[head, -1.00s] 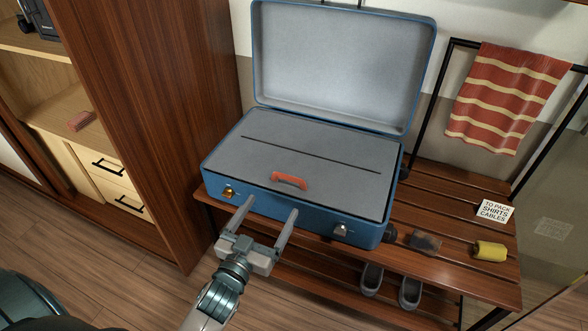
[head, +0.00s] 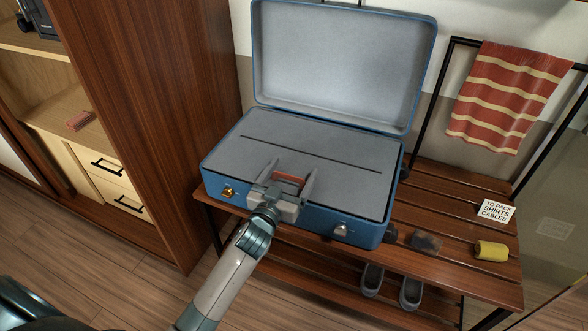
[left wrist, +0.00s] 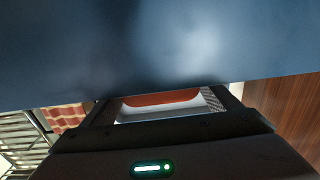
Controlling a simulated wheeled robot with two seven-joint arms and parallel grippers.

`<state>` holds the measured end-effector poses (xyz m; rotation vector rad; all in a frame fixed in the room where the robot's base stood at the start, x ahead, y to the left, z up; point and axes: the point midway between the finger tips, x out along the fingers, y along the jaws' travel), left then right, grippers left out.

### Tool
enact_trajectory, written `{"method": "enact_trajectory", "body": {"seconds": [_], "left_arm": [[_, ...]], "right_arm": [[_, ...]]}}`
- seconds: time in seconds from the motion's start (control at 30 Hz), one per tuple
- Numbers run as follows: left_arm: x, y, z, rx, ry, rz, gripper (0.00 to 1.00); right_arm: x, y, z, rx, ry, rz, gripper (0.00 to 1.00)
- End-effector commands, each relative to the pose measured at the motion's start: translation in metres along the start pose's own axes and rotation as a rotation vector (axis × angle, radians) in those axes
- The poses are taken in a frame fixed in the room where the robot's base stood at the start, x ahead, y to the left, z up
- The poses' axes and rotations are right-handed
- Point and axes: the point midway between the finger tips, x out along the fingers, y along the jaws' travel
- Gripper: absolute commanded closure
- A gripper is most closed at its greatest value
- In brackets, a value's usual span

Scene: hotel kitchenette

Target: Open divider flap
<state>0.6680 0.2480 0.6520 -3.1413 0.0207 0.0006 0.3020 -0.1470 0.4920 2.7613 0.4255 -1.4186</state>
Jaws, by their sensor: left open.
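The blue suitcase (head: 220,190) stands open on the slatted bench, its lid (head: 345,65) raised at the back. The grey divider flap (head: 340,150) lies flat across the lower half, with a dark slit along it. Its red handle (head: 288,178) is near the front edge. My left gripper (head: 291,170) is open over the suitcase's front edge, one finger on each side of the red handle in the head view. I cannot tell whether the fingers touch it. The red handle also shows between the fingers in the left wrist view (left wrist: 160,98). My right gripper is not in view.
The bench (head: 450,205) holds a card (head: 495,211), a yellow roll (head: 491,250) and a dark small packet (head: 427,243) right of the suitcase. Grey slippers (head: 411,292) are below. A tall wooden cabinet side (head: 150,110) stands close on the left. A striped towel (head: 507,97) hangs at right.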

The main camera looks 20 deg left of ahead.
Motion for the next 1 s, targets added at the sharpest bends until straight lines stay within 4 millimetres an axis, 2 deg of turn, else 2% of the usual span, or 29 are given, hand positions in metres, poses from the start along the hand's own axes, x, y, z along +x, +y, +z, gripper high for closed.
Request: {"method": "enact_trajectory", "body": {"seconds": [0.2,0.5,0.57,0.7,0.77,1.0], "left_arm": [[0.0131,0.0003,-0.0001,0.0,0.0,0.0,0.17],[0.0141,0.0002,-0.0003,0.0,0.0,0.0,0.17],[0.0141,0.0002,-0.0003,0.0,0.0,0.0,0.29],[0.014,0.0002,-0.0003,0.0,0.0,0.0,0.63],[0.0139,0.0003,-0.0003,0.0,0.0,0.0,0.76],[0.0139,0.0004,-0.0014,0.0,-0.002,0.0,0.76]], "right_arm": [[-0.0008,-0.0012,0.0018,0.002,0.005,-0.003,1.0],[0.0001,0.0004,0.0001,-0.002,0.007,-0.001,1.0],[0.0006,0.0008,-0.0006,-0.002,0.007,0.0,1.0],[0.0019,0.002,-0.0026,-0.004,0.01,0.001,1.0],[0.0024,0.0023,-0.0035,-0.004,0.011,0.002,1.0],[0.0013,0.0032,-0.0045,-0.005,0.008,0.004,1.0]]}}
